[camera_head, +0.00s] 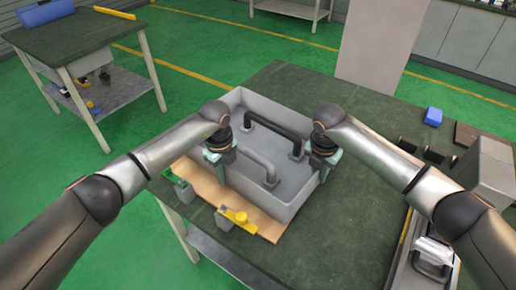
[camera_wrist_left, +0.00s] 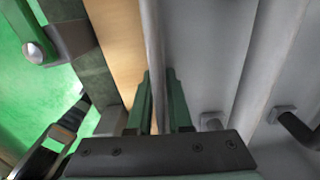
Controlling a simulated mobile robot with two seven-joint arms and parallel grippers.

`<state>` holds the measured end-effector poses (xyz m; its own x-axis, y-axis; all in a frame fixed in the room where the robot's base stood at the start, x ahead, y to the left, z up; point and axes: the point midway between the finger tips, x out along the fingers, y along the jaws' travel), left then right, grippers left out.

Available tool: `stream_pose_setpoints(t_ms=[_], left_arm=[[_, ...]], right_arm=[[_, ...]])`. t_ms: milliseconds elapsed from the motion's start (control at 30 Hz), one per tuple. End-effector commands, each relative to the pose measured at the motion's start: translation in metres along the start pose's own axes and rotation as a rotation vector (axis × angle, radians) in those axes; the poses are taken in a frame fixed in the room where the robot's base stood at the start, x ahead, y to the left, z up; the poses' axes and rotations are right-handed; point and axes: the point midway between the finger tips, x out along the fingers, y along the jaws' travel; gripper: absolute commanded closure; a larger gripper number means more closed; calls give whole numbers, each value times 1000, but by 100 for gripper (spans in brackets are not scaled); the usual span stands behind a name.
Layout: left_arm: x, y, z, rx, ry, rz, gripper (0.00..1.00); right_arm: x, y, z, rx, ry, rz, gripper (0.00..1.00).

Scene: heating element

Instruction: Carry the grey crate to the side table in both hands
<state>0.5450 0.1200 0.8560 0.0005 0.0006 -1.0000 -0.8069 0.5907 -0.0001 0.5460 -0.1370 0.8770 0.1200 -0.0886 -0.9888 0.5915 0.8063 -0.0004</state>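The grey crate (camera_head: 292,208) stands on the dark green worktop, partly over a tan board. A grey bar handle (camera_head: 257,162) and a black bar handle (camera_head: 277,128) lie inside it. My left gripper (camera_head: 220,158) is at the crate's left wall. In the left wrist view its green fingers (camera_wrist_left: 160,100) sit on both sides of the crate's wall (camera_wrist_left: 152,35), close against it. My right gripper (camera_head: 322,158) points down at the right wall; its fingertips are too small to judge. A side table (camera_head: 75,40) stands at the upper left.
The tan board (camera_head: 205,185) carries a yellow part (camera_head: 238,217) and a green part (camera_head: 170,174) near the worktop's edge. A blue block (camera_head: 433,116), a metal box (camera_head: 488,165) and dark pieces lie to the right. Green floor separates the tables. A blue bin (camera_head: 45,12) occupies part of the side table.

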Motion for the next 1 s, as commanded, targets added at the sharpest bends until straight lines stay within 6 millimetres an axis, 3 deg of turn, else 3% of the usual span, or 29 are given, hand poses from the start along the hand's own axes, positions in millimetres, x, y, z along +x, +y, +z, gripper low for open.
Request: stream_pose_setpoints(t_ms=[133,1000], left_arm=[[0,0,0,0,0,0,100],[0,0,1,-1,-1,1,100]], right_arm=[[0,0,0,0,0,0,100],[0,-1,1,2,-1,-1,100]])
